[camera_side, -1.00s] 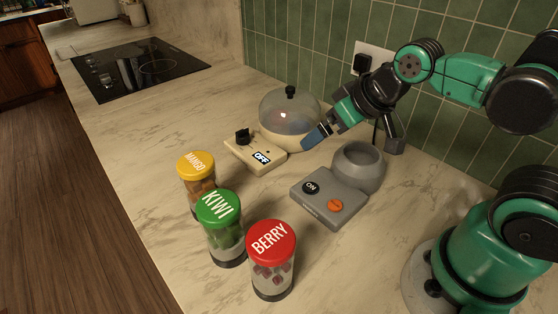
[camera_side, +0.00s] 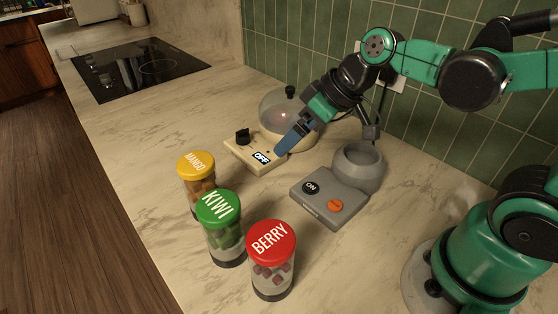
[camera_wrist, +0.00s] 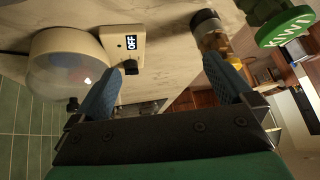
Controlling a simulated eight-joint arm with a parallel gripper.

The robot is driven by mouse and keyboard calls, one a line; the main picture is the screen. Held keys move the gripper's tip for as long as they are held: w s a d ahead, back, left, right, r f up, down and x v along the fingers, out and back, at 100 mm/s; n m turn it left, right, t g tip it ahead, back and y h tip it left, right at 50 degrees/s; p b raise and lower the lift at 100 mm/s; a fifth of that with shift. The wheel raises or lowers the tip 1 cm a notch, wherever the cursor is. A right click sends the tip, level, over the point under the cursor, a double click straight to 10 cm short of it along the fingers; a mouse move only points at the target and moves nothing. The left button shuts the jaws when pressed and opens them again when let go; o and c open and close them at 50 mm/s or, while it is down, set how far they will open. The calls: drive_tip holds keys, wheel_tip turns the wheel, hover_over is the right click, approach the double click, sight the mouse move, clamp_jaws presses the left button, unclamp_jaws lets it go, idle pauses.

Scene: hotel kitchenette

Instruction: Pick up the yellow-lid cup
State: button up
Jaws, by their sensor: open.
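The yellow-lid cup (camera_side: 202,188), lettered MANGO, stands upright on the counter at the left of the three cups in the side view. In the wrist view, a cup with a dark base and orange contents (camera_wrist: 209,32), apparently the same one, shows beyond the right finger, its lid end partly hidden. My gripper (camera_side: 284,150) is open, its blue fingers above the counter near the OFF box, right of the yellow-lid cup and apart from it. In the wrist view, the space between my fingertips (camera_wrist: 165,72) is empty.
The green-lid KIWI cup (camera_side: 222,232) and red-lid BERRY cup (camera_side: 272,265) stand close by. A cream box reading OFF (camera_side: 250,155) adjoins a domed cooker (camera_side: 278,112). A grey button unit (camera_side: 325,205) with a round holder (camera_side: 362,172) stands right.

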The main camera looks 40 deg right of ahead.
sight(197, 168)
drive_tip(key=w+a+n+y, duration=0.2)
drive_tip(key=n+y, duration=0.1)
drive_tip(key=w+a+f+n+g+y, duration=0.1)
drive_tip(key=w+a+n+y, duration=0.1)
drive_tip(key=a+n, duration=0.1)
drive_tip(key=w+a+f+n+g+y, duration=0.1)
drive_tip(key=w+a+n+y, duration=0.2)
drive_tip(key=n, duration=0.1)
drive_tip(key=shift+f+y, duration=0.25)
drive_tip(key=shift+y, duration=0.05)
drive_tip(key=shift+n+y, duration=0.7)
drive_tip(key=shift+n, duration=0.2)
drive_tip(key=shift+x, duration=3.3)
clamp_jaws()
